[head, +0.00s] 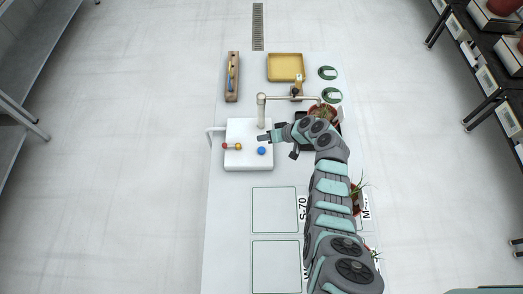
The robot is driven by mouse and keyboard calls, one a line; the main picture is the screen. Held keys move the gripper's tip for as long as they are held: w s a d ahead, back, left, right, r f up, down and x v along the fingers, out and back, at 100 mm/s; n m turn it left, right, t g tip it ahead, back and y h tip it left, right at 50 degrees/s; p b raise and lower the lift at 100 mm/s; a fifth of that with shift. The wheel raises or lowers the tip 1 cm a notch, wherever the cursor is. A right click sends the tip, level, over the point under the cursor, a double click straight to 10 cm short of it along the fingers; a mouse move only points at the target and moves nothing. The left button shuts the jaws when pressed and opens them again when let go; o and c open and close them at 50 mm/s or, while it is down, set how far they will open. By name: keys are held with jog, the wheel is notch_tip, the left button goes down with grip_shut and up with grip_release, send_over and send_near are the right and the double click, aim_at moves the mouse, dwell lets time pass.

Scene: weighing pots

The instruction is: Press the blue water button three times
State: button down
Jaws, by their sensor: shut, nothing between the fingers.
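The blue water button (262,151) sits on the right part of a white panel box (237,161) on the table. My gripper (262,138) is shut and empty, and appears a little beyond the blue button in the picture, over the panel's right side. The button shows fully and looks apart from the fingers. I cannot tell how high the fingers are above the panel.
A red knob (225,146) and a yellow knob (238,147) are on the same panel. A spout pipe (290,97) reaches over a potted plant (323,111). A yellow tray (286,67) and a wooden holder (232,77) stand farther back. Outlined squares (274,209) at the front are empty.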

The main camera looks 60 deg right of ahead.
jog(key=b, duration=0.4)
send_over(264, 151)
notch_tip(264, 151, down, 6)
jog(key=shift+w+r, duration=0.1)
jog(key=shift+r, duration=0.05)
jog(key=shift+f+b, duration=0.4)
jog(key=shift+d+f, duration=0.1)
jog(key=shift+f, duration=0.1)
dwell(1.2)
jog(key=shift+f+b, duration=0.25)
jog(key=shift+b, duration=0.5)
jog(key=shift+f+b, duration=0.65)
jog(key=shift+b, duration=0.1)
dwell(0.4)
jog(key=shift+r, duration=0.1)
jog(key=shift+r+p, duration=0.6)
jog(key=shift+r, duration=0.4)
jog(key=shift+r+p, duration=1.4)
jog(key=shift+r, duration=1.1)
